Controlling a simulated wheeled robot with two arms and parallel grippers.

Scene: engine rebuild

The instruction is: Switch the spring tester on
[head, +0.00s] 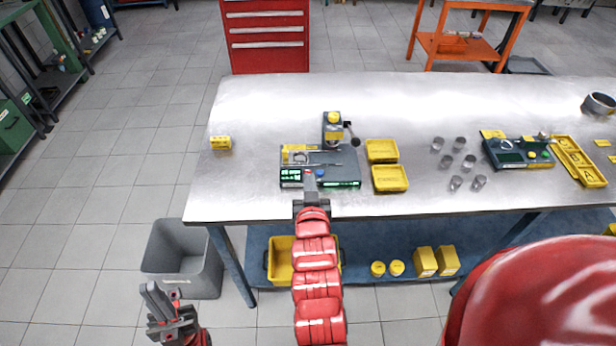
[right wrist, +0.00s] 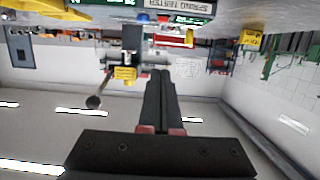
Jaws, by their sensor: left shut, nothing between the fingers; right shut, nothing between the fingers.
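The spring tester (head: 349,166) stands near the front edge of the steel table, with a dark green body, a yellow-topped post and a lever with a black knob. Its front shows bright green markings; I cannot tell whether a display is lit. A blue button (head: 320,173) shows beside my right fingertips. In the right wrist view the tester appears upside down, with a "SPRING TESTER" label (right wrist: 175,6), a blue button (right wrist: 143,17) and a red one (right wrist: 163,19). My right gripper (head: 309,180) is shut and empty at the tester's front; contact is unclear. My left gripper (head: 160,304) is shut and empty, low before the table.
Two yellow trays (head: 390,178) sit right of the tester, then several metal cylinders (head: 459,162) and another green device (head: 518,153). A yellow block (head: 220,142) lies at the left. A grey bin (head: 183,260) stands on the floor. The table behind the tester is clear.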

